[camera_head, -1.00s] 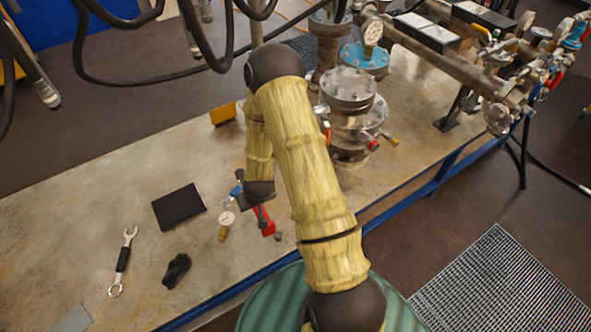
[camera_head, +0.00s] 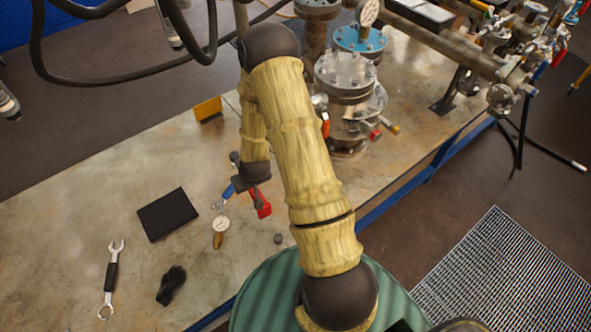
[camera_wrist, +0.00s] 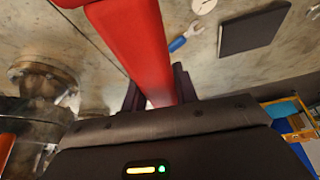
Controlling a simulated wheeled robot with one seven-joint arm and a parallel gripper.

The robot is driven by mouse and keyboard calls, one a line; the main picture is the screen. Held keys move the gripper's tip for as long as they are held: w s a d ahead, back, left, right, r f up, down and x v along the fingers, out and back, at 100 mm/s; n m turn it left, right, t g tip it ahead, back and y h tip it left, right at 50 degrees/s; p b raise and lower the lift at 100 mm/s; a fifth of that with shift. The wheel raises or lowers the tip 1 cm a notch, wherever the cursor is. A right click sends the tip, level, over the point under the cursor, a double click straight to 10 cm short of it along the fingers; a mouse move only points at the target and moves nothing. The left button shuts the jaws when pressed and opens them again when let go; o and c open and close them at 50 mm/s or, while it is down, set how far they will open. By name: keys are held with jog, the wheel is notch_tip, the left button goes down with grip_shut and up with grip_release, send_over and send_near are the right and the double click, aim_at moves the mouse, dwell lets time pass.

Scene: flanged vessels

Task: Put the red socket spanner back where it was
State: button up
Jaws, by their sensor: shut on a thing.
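The red socket spanner (camera_head: 263,204) shows beside my forearm in the head view, over the near part of the bench. In the wrist view its red body (camera_wrist: 138,38) fills the upper middle and runs down between the fingers. My gripper (camera_wrist: 158,92) is shut on it. In the head view my gripper (camera_head: 252,180) is partly hidden by my arm. The spanner's far end is out of the wrist picture, and I cannot tell whether it touches the bench.
Close by lie a blue-handled tool (camera_head: 228,191), a gauge (camera_head: 220,225) and a black pad (camera_head: 167,214). A black-handled wrench (camera_head: 111,278) and a dark crumpled item (camera_head: 171,285) lie left. A flanged vessel (camera_head: 346,95) stands right of my arm. Bare bench (camera_head: 60,245) shows at left.

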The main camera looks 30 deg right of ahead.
jog(key=s+d+f+m+b, duration=0.1)
jog(key=d+f+b, duration=0.5)
jog(key=b, duration=0.3)
jog(key=d+f+m+h+b, duration=0.1)
jog(key=d+f+b, duration=0.6)
jog(key=b, duration=0.3)
jog(key=s+d+f+b, duration=0.1)
jog(key=d+f+b, duration=0.6)
jog(key=b, duration=0.2)
jog(key=shift+s+f+m, duration=0.25)
jog(key=shift+s+m, duration=0.05)
jog(key=shift+m, duration=0.1)
jog(key=shift+s+d+b, duration=0.15)
jog(key=shift+d+b, duration=0.15)
jog(key=shift+d, duration=0.1)
jog(key=w+d, duration=0.1)
jog(key=w, duration=0.4)
jog(key=w+d, duration=0.2)
jog(key=w, duration=0.4)
jog(key=w+d, duration=0.2)
jog(key=w, duration=0.4)
jog(key=shift+w+d, duration=0.15)
jog(key=shift+d, duration=0.1)
jog(key=shift+f, duration=0.1)
jog(key=shift+f+b, duration=0.4)
jog(key=shift+f, duration=1.25)
